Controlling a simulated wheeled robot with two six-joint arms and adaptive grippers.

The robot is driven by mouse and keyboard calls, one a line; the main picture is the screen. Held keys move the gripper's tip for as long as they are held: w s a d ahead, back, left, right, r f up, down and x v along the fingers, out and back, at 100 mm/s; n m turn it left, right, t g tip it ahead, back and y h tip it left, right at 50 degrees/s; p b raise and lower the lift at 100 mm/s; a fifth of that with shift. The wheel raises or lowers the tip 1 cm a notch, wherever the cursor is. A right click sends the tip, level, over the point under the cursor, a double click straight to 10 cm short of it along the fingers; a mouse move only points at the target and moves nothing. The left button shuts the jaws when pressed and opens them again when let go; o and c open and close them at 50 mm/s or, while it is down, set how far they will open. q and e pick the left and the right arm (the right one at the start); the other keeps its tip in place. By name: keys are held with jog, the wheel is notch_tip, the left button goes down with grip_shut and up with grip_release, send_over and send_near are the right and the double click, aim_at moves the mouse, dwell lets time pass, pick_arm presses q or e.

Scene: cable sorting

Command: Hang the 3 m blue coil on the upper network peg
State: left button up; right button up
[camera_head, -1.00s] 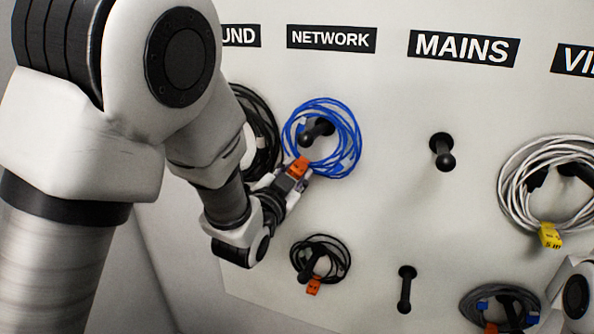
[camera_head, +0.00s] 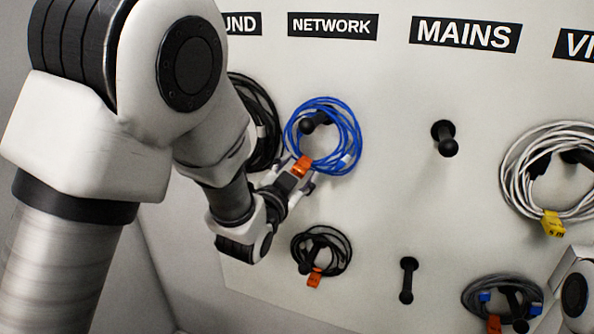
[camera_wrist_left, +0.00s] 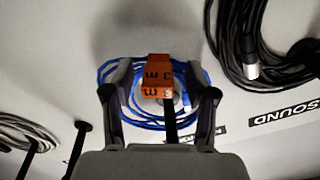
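The blue coil (camera_head: 347,137) hangs around the upper network peg (camera_head: 310,124), under the NETWORK label (camera_head: 333,25). Its orange tag (camera_head: 302,165) is at the coil's lower left and reads 3 m in the left wrist view (camera_wrist_left: 156,77). My left gripper (camera_head: 296,180) is just below the coil. In the left wrist view, its two fingers (camera_wrist_left: 160,98) stand wide apart on either side of the tag, with gaps between. My right gripper is not in view.
A small black coil (camera_head: 340,252) with an orange tag hangs on the lower network peg. A larger black coil (camera_head: 262,125) hangs close on the left. The upper mains peg (camera_head: 445,139) and lower mains peg (camera_head: 407,280) are bare. A white coil (camera_head: 512,178) hangs at right.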

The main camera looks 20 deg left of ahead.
pick_arm(q)
jog(key=s, duration=0.8)
jog(key=s+a+f+n+g, duration=0.1)
jog(key=s+f+g, duration=0.2)
jog(key=f, duration=0.7)
jog(key=s+a+f+g, duration=0.1)
jog(key=s+f+g, duration=0.15)
jog(key=f, duration=0.85)
jog(key=s+a+f+n+g, duration=0.1)
jog(key=s+f+g, duration=0.15)
jog(key=f, duration=0.75)
jog(key=s+f+n+g, duration=0.2)
jog(key=s+f+g, duration=0.3)
jog(key=s, duration=0.5)
jog(key=s+a+f+n+g, duration=0.1)
jog(key=s+f+n+g, duration=0.1)
jog(key=s+f+g, duration=0.3)
jog(key=s+f, duration=0.4)
jog(key=s, duration=0.1)
jog(key=shift+s+f+n+y, duration=0.3)
jog(key=shift+s, duration=0.05)
jog(key=shift+a, duration=0.15)
